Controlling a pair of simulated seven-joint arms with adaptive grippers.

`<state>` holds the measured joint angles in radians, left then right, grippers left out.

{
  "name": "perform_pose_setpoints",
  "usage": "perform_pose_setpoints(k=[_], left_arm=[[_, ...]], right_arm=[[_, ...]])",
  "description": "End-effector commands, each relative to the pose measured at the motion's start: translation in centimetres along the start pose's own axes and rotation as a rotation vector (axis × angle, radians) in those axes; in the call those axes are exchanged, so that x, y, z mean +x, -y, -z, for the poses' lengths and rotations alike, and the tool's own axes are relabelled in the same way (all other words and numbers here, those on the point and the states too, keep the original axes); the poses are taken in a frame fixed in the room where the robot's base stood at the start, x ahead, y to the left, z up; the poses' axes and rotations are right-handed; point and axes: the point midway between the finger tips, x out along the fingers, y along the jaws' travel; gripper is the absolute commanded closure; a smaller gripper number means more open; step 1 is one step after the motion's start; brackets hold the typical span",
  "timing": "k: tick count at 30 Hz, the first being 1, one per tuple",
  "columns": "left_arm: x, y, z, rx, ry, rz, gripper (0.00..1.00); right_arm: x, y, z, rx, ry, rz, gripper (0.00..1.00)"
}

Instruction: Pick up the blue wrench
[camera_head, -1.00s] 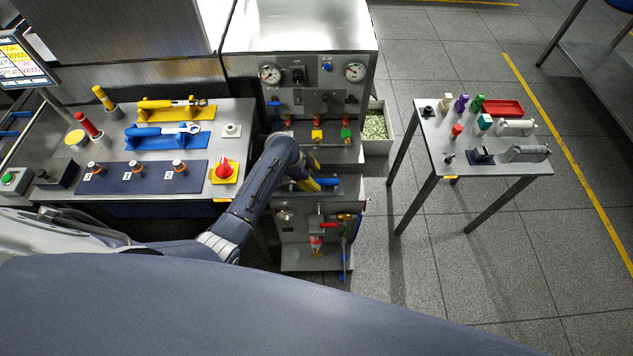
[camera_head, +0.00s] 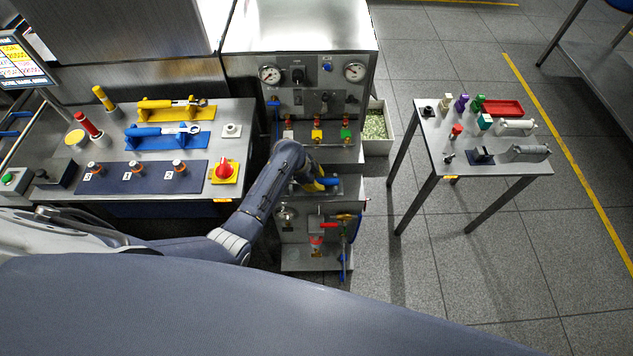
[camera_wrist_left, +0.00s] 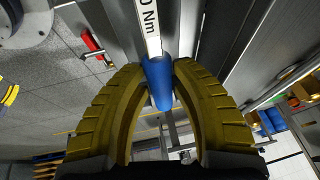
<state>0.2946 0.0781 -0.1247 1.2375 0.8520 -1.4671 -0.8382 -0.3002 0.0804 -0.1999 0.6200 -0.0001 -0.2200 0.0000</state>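My left gripper (camera_head: 322,185) has yellow fingers and is at the metal test bench in the middle of the head view. In the left wrist view, its fingers (camera_wrist_left: 162,75) flank the blue handle of a wrench (camera_wrist_left: 158,80) closely on both sides and appear shut on it. The wrench's pale shaft, with "Nm" lettering, runs away between the fingertips; its far end is out of view. In the head view, my arm hides most of this wrench. Another blue-handled wrench (camera_head: 150,132) lies on a blue holder on the left table. My right gripper is not in view.
The test bench (camera_head: 300,40) has gauges, valves and a lower shelf close around my left gripper. The left table (camera_head: 230,110) also holds a yellow wrench (camera_head: 160,104) and a red knob (camera_head: 223,170).

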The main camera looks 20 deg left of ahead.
Motion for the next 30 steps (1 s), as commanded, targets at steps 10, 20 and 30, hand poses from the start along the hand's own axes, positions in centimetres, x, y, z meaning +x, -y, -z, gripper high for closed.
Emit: perform_pose_setpoints(k=[10,20,30], left_arm=[[0.0,0.0,0.0,0.000,0.000,0.000,1.00],[-0.1,0.0,0.0,0.000,0.000,0.001,1.00],[-2.3,0.5,0.9,0.002,-0.001,0.003,1.00]], right_arm=[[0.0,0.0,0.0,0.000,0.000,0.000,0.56],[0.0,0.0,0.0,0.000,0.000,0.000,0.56],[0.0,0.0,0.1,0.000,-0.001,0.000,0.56]])
